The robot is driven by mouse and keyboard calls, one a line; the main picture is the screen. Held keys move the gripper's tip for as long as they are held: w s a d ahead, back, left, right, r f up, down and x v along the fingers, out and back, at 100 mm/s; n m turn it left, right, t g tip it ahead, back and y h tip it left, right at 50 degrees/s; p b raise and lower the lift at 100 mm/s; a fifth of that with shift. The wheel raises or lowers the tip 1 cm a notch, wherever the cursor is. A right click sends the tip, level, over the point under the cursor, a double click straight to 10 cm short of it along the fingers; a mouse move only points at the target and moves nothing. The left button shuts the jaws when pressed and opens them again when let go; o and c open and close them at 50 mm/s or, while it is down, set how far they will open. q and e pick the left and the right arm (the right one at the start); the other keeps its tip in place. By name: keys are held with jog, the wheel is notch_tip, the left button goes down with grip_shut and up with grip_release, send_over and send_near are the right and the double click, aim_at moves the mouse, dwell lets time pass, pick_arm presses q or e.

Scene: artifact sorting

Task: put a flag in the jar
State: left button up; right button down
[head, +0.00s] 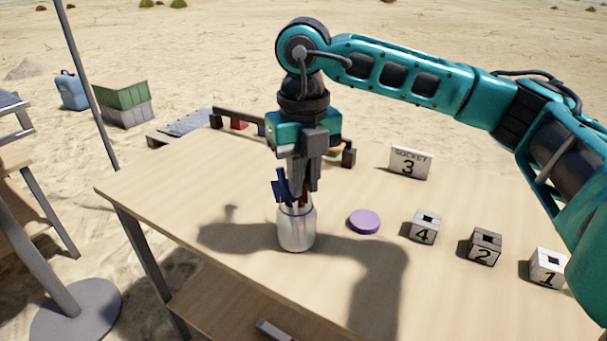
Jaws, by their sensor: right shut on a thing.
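The jar (296,233) stands upright on the table, whitish and shiny. My right gripper (301,194) points straight down just above its mouth and is shut on a flag. A blue flag (281,186) shows at the left of the fingers, over the jar's rim. A bit of red (304,192) shows between the fingers. The fingers partly hide both, so I cannot tell which colour is gripped or how deep either stem sits. My left gripper is not in view.
A purple disc (364,221) lies right of the jar. Blocks numbered 4 (424,229), 2 (485,248) and 1 (546,268) stand further right. The table (160,188) is clear at left.

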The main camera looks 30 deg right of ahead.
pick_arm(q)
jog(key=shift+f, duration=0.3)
pick_arm(e)
jog(key=shift+f, duration=0.4)
jog(key=c, duration=1)
grip_release()
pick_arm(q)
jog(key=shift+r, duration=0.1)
pick_arm(e)
notch_tip(320, 180, up, 12)
jog(key=shift+r+p, duration=0.15)
jog(key=shift+p, duration=0.85)
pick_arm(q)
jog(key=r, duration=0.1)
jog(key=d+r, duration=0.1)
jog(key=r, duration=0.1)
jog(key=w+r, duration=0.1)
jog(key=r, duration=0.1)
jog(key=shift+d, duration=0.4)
pick_arm(e)
jog(key=shift+r, duration=0.35)
